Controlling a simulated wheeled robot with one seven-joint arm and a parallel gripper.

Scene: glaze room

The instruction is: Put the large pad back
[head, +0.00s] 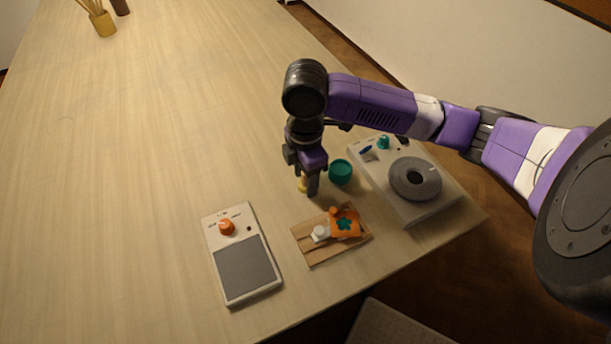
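My gripper (308,185) points down above the table, just left of a teal cup (340,172). A small yellow thing (301,184) shows at its fingertips, mostly hidden by the fingers; I cannot tell whether it is held or stands behind. A wooden tray (320,259) lies in front of the gripper. On it are an orange piece (346,217) with a teal flower-like shape and a small white piece (320,233). I cannot tell which thing is the large pad.
A white device (213,249) with a grey panel and an orange knob lies left of the tray. A pale device (437,207) with a grey disc (415,179) stands at right, near the table edge. A yellow pot (103,24) with sticks stands far left. The table's left is clear.

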